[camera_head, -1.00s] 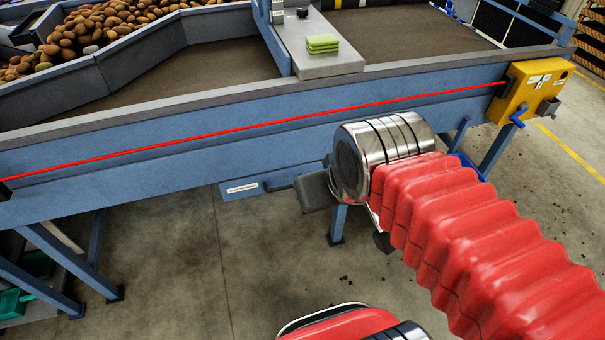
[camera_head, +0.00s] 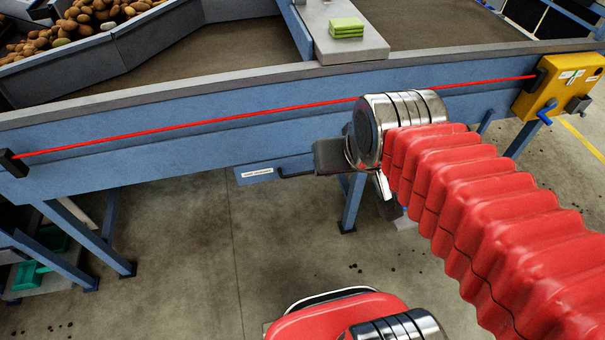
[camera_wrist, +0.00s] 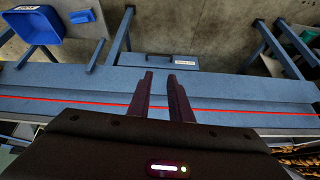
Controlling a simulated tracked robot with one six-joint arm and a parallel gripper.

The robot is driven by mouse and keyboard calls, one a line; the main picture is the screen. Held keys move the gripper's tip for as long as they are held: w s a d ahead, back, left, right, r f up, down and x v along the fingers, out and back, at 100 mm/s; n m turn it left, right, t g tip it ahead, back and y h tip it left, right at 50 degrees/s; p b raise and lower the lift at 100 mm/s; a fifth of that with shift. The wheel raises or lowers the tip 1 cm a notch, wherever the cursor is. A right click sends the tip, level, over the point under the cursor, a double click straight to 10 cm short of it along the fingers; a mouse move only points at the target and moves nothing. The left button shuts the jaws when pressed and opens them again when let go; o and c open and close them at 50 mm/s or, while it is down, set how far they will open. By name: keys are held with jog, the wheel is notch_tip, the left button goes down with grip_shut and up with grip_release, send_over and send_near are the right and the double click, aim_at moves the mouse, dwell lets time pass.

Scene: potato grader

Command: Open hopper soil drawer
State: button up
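The soil drawer has a blue front (camera_head: 257,175) with a white label, low under the blue side beam of the grader. It also shows in the wrist view as a blue panel (camera_wrist: 158,61) with the label at its right.
A red cord (camera_head: 200,131) runs along the beam (camera_head: 120,150), close behind my wrist. A yellow box (camera_head: 558,85) with a blue handle is at the right end. Blue legs (camera_head: 353,205) stand below the beam. A blue bin (camera_wrist: 36,26) lies beyond.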

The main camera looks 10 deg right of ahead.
jog(key=w+f+m+t, duration=0.2)
jog(key=w+f+m, duration=0.2)
jog(key=w+f, duration=0.65)
jog(key=w+f+m+t, duration=0.2)
jog(key=w+f+m, duration=0.35)
jog(key=w, duration=0.85)
jog(key=m+t, duration=0.4)
jog(key=m, duration=0.1)
send_near(303, 173)
notch_tip(303, 173, up, 3)
jog(key=s+f+m, duration=0.1)
jog(key=s+f, duration=0.1)
jog(key=s+f+m+t, duration=0.1)
jog(key=f, duration=0.1)
jog(key=shift+s+d+f+m, duration=0.1)
jog(key=shift+s+d+m, duration=0.05)
jog(key=shift+s+m, duration=0.25)
jog(key=shift+w, duration=0.1)
jog(key=x, duration=1.3)
jog(key=shift+w, duration=0.35)
